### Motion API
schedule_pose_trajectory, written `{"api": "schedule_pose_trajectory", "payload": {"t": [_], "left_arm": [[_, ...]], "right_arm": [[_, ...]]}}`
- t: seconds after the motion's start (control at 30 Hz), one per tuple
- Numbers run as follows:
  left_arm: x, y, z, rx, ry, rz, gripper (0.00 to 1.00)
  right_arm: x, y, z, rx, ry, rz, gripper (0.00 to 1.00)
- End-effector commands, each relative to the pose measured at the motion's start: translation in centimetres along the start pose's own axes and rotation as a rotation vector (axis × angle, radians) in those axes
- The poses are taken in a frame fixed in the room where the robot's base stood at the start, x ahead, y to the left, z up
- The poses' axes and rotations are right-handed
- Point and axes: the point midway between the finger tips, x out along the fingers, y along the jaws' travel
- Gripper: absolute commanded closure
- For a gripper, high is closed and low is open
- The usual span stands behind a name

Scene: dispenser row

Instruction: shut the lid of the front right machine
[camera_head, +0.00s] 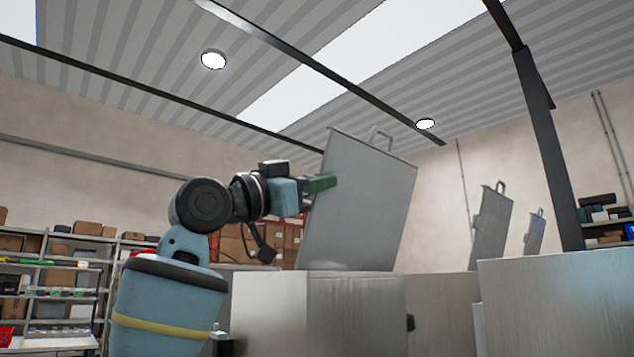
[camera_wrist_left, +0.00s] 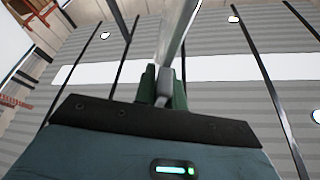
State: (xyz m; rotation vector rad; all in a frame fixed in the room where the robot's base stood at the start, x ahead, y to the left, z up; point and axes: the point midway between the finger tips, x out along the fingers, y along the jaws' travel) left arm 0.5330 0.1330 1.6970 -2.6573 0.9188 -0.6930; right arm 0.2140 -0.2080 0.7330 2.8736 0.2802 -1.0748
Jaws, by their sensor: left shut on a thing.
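A grey metal lid (camera_head: 365,205) stands raised, tilted slightly back, on a metal machine (camera_head: 320,310) in the middle of the head view. A handle (camera_head: 380,138) sits at its top edge. My left gripper (camera_head: 320,184), with green fingers, is at the lid's left edge, in its upper half. In the left wrist view the fingers (camera_wrist_left: 163,88) are shut on the lid's edge (camera_wrist_left: 175,40), which runs up between them. My right gripper is not in view.
Two more raised lids (camera_head: 491,227) (camera_head: 535,232) stand further back on the right. Another metal cabinet (camera_head: 560,305) fills the lower right. A dark post (camera_head: 552,150) rises behind it. Shelves with boxes (camera_head: 65,275) line the left wall. The space above the lid looks clear.

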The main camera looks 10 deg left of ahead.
Motion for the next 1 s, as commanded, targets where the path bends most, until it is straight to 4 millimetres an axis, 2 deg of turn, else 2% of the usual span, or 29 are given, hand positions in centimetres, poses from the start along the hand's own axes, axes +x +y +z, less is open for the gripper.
{"api": "schedule_pose_trajectory", "payload": {"t": [0.27,0.7,1.0], "left_arm": [[0.0,-1.4,0.1,-0.088,-0.001,-0.036,1.0],[-0.4,-6.0,1.0,-0.383,-0.001,-0.159,1.0],[-0.8,-7.9,2.0,-0.525,-0.001,-0.218,1.0]], "right_arm": [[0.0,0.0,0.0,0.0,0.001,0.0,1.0],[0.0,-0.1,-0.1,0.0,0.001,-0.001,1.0],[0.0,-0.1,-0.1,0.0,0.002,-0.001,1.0]]}}
